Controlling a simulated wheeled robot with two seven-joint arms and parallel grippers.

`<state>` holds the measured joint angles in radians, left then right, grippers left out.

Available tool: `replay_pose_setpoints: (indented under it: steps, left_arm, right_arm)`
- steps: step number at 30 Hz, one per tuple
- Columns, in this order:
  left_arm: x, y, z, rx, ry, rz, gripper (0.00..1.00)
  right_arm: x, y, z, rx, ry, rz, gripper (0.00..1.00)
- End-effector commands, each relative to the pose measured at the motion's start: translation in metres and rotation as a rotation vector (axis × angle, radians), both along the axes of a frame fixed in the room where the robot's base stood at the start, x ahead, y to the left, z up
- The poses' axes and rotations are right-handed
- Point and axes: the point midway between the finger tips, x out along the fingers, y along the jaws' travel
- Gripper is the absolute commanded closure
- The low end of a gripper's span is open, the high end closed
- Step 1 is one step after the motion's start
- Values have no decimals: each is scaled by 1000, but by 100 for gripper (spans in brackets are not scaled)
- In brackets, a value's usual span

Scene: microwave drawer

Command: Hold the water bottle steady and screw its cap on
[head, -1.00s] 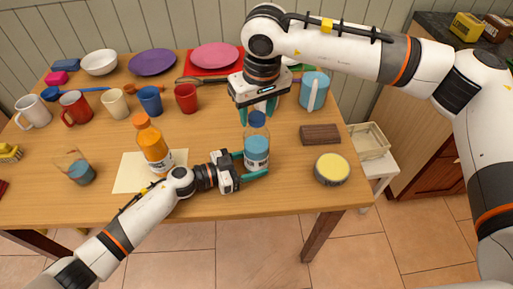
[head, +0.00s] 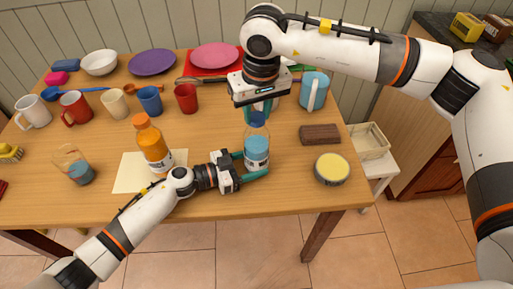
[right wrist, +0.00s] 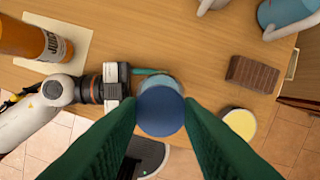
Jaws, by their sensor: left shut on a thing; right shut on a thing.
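The water bottle (head: 256,150) stands upright on the table, clear with blue water and a white label. Its dark blue cap (head: 258,119) sits at the top; in the right wrist view the cap (right wrist: 160,110) hides most of the bottle. I cannot tell how tightly it is threaded. My left gripper (head: 254,166) is shut on the bottle's body from the left, one finger on the far side and one on the near side. My right gripper (head: 259,112) points down from above and is shut on the cap, its green fingers on either side.
An orange bottle (head: 153,145) stands on a pale sheet left of the water bottle. A brown block (head: 320,134) and a yellow-topped round tin (head: 332,168) lie to the right. A blue pitcher (head: 314,91) stands behind. Mugs and plates fill the back left.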

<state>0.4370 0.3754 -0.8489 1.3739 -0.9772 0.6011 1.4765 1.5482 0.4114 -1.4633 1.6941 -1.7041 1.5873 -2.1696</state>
Motion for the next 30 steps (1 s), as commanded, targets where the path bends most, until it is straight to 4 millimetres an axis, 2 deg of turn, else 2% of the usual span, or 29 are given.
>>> replay_pose_setpoints:
  steps: [3, 8, 15, 22, 30]
  left_arm:
    - [1, 0, 1, -2, 0, 1, 82]
    - [1, 0, 1, -2, 0, 2, 82]
    - [1, 0, 1, -2, 1, 3, 82]
    - [2, 1, 1, -2, 1, 4, 82]
    - [2, 2, 1, -3, 3, 6, 82]
  right_arm:
    - [-1, 1, 0, 0, 2, -120, 95]
    - [-1, 1, 0, 0, 2, -202, 95]
    - [0, 0, 0, -2, 1, -485, 95]
    - [0, 0, 0, -4, 1, -630, 95]
    - [0, -1, 0, -6, 0, -941, 95]
